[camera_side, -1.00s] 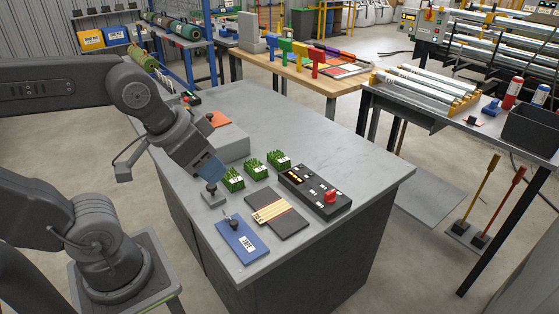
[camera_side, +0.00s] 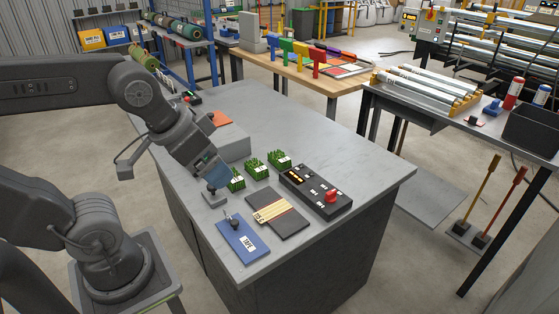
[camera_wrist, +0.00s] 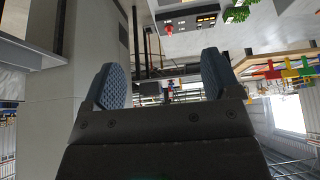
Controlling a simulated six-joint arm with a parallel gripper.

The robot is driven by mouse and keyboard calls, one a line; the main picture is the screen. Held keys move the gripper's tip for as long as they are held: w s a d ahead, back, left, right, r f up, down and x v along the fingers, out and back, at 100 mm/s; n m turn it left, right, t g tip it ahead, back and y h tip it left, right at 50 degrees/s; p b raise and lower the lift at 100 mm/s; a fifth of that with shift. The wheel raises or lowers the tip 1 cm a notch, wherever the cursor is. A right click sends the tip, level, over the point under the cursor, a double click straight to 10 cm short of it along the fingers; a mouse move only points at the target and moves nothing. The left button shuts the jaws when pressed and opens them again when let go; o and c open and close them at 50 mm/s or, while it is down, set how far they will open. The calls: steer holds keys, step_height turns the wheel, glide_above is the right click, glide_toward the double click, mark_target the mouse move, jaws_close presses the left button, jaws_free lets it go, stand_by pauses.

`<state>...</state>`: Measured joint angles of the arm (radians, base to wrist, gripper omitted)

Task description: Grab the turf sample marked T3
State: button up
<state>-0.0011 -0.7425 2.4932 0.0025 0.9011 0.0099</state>
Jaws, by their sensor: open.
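Three small green turf samples with white labels stand in a slanting row on the grey bench in the side view: one nearest my gripper (camera_side: 238,183), a middle one (camera_side: 257,169) and a far one (camera_side: 280,159). The label marks are too small to read, so I cannot tell which is T3. My gripper (camera_side: 216,180) is open above the bench, just left of the nearest sample and partly covering it. In the wrist view its two blue pads stand apart with nothing held between them (camera_wrist: 162,82). Green turf (camera_wrist: 237,13) shows at that view's top edge.
A black control box (camera_side: 315,190) with a red knob lies right of the samples. A dark board (camera_side: 277,214) and a blue plate (camera_side: 242,238) lie in front. A grey block (camera_side: 235,145) is behind my gripper. The bench's back right is clear.

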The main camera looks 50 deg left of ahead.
steer(key=w+a+r+m+g+y, duration=0.1)
steer(key=w+a+m, duration=0.15)
steer(key=w, duration=0.35)
steer(key=w+a+r+m+g+y, duration=0.1)
steer(key=w+a+m, duration=0.15)
steer(key=w, duration=0.45)
steer(key=m+g+y, duration=0.3)
steer(key=m, duration=1)
glide_above(280, 156)
steer(key=d, duration=0.1)
steer(key=f, duration=2.3)
steer(key=shift+s+d+f, duration=0.15)
steer(key=shift+d+f, duration=0.05)
steer(key=shift+f, duration=0.05)
steer(key=shift+d+x, duration=0.2)
steer(key=shift+x, duration=1.3)
steer(key=shift+d+x, duration=0.15)
steer(key=shift+x, duration=1.3)
steer(key=shift+f, duration=0.2)
steer(key=c, duration=1.1)
